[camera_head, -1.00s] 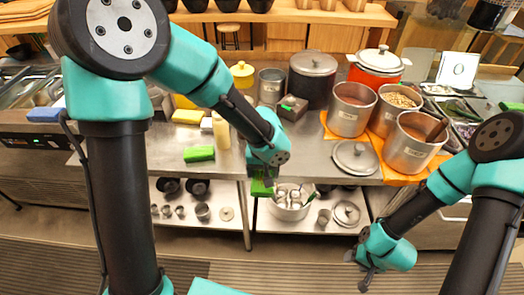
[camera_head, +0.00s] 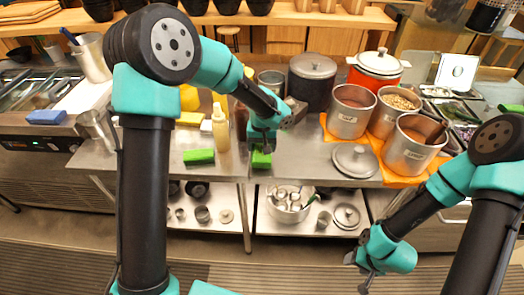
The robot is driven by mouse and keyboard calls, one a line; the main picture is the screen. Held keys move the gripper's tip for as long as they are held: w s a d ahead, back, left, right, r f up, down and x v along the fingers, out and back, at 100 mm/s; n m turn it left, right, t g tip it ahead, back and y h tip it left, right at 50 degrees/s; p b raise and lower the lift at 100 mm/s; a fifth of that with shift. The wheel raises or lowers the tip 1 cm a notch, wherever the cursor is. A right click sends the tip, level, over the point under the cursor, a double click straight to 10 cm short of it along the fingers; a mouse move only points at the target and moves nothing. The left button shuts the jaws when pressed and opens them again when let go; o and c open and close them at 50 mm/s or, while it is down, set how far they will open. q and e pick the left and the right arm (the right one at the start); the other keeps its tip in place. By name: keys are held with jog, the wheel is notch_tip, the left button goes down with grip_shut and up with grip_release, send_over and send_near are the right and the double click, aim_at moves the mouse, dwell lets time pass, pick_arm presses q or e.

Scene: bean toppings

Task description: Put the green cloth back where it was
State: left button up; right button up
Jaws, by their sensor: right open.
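A green cloth (camera_head: 261,160), a small folded block, is at the front edge of the steel counter in the middle of the head view. My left gripper (camera_head: 262,150) is directly above it and shut on it; the fingertips are partly hidden. Whether the cloth touches the counter I cannot tell. A second green cloth-like block (camera_head: 199,156) lies flat on the counter to the left. My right gripper (camera_head: 366,280) is open and empty, low at the right, in front of the counter.
A metal lid (camera_head: 355,160) lies right of the cloth. Steel pots (camera_head: 350,110) stand on an orange mat at the right. A pot (camera_head: 290,205) with utensils is on the lower shelf.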

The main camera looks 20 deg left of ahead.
aim_at(262, 144)
pick_arm(q)
jog(key=shift+w+a+f, duration=0.15)
jog(key=shift+w, duration=0.35)
jog(key=shift+f, duration=1.65)
jog(key=shift+f, duration=0.15)
jog(key=o, duration=0.8)
notch_tip(262, 144, up, 12)
jog(key=shift+s+r, duration=0.1)
jog(key=shift+r, duration=0.05)
